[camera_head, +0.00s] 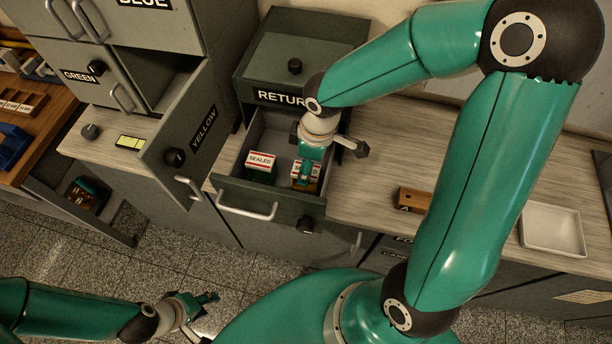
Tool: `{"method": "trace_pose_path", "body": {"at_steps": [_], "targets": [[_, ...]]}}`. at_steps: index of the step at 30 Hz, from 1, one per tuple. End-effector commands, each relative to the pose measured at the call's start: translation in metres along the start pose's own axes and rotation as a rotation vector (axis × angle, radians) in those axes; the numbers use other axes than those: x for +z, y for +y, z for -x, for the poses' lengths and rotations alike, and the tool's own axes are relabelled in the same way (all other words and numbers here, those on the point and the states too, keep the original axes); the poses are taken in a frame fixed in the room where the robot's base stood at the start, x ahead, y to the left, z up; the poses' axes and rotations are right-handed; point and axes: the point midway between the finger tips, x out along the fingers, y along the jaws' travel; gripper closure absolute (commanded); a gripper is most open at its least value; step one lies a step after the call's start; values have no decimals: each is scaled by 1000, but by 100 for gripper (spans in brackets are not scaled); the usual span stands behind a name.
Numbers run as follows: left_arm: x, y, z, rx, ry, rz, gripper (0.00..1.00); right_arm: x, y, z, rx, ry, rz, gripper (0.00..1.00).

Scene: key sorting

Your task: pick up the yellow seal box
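Two boxes with white "SEALED" labels are in the open drawer of the RETURN cabinet. The left one is a green box (261,161). The right one, a box with a yellowish-brown side (305,187), is partly covered by my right gripper (305,178). That gripper points down at this box from above; whether its fingers are closed on the box is hidden. My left gripper (208,313) is low at the bottom left, over the floor, far from the drawer, with its fingers apart and empty.
The RETURN drawer (268,197) is pulled out. The YELLOW door (185,150) stands open to its left. A small yellow piece (131,142) lies on the left counter. A wooden block (413,199) and a white tray (552,230) are on the right counter. A lower-left drawer (105,222) is open.

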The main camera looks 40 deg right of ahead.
Motion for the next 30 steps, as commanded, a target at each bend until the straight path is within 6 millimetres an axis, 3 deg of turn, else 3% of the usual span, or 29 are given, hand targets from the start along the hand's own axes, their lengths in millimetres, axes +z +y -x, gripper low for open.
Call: {"method": "trace_pose_path", "body": {"at_steps": [3, 11, 19, 29, 30], "targets": [[0, -1, -2, 0, 0, 0, 60, 1, 0, -19, -1, -4, 0, 30], [0, -1, -2, 0, 0, 0, 60, 1, 0, -34, -2, -3, 0, 30], [0, -2, -5, 0, 0, 0, 60, 1, 1, -72, -1, -3, 1, 30], [0, -2, -6, 0, 0, 0, 60, 0, 2, -79, 1, 1, -1, 30], [0, -2, -6, 0, 0, 0, 60, 0, 2, -79, 1, 1, -1, 35]]}}
